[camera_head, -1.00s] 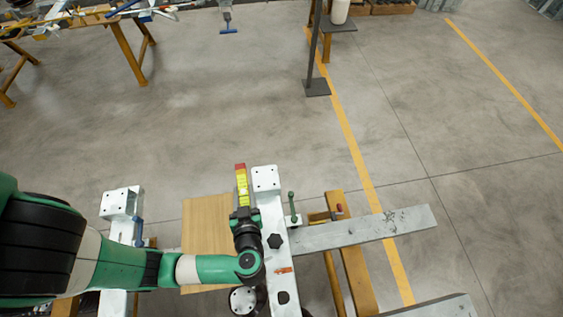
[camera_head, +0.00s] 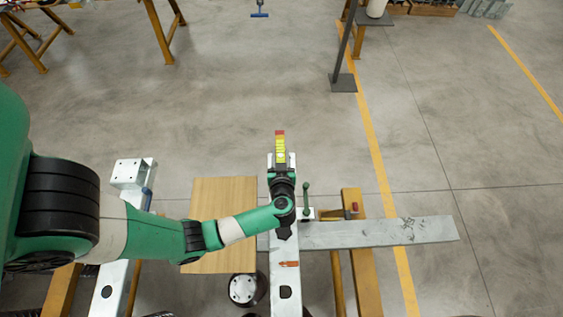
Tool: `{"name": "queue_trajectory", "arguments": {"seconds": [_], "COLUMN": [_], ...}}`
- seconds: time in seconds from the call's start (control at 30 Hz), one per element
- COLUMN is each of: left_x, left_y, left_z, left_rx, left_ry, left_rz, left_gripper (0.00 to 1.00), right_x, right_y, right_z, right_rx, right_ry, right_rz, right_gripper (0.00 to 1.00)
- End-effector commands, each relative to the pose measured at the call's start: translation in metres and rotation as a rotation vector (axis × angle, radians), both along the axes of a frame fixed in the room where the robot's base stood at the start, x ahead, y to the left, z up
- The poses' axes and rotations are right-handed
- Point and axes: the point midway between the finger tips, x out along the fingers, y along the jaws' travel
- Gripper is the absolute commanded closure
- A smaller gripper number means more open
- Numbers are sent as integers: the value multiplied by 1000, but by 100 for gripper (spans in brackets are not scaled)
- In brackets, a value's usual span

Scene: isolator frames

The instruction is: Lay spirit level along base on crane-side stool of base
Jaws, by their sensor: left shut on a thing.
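The spirit level (camera_head: 280,147) is a yellow bar with a red far end. My left gripper (camera_head: 281,168) is shut on its near part. A second white beam with a holed end block (camera_head: 134,172) stands to the left. Which stool is crane-side is not marked. My right gripper is not in view.
A wooden board (camera_head: 224,200) lies between the white beams. A green-handled clamp (camera_head: 306,198) stands just right of the level. A grey plate (camera_head: 380,233) reaches right across a yellow trestle (camera_head: 357,255). A dark post (camera_head: 344,50) stands beyond; the floor between is clear.

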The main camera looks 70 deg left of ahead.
Motion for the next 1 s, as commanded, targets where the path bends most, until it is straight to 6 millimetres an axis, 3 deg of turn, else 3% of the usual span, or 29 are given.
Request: {"name": "queue_trajectory", "arguments": {"seconds": [0.17, 0.37, 0.73, 0.77, 0.9, 1.0], "left_x": [3, 6, 6, 6, 6, 6], "left_y": [3, 6, 6, 6, 6, 6], "left_z": [-6, -41, -42, -42, -42, -42], "left_rx": [1, 0, 0, 0, 0, 0], "left_ry": [-1, 0, 1, 0, 0, 0], "left_rz": [1, 0, 0, 0, 0, 0], "left_gripper": [100, 100, 100, 55, 30, 30], "right_x": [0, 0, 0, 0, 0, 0], "right_y": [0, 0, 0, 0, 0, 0], "right_z": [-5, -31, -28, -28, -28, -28], "right_rx": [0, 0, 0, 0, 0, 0], "right_ry": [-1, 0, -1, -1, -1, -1], "right_rz": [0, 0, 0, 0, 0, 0], "right_gripper": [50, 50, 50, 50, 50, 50]}}
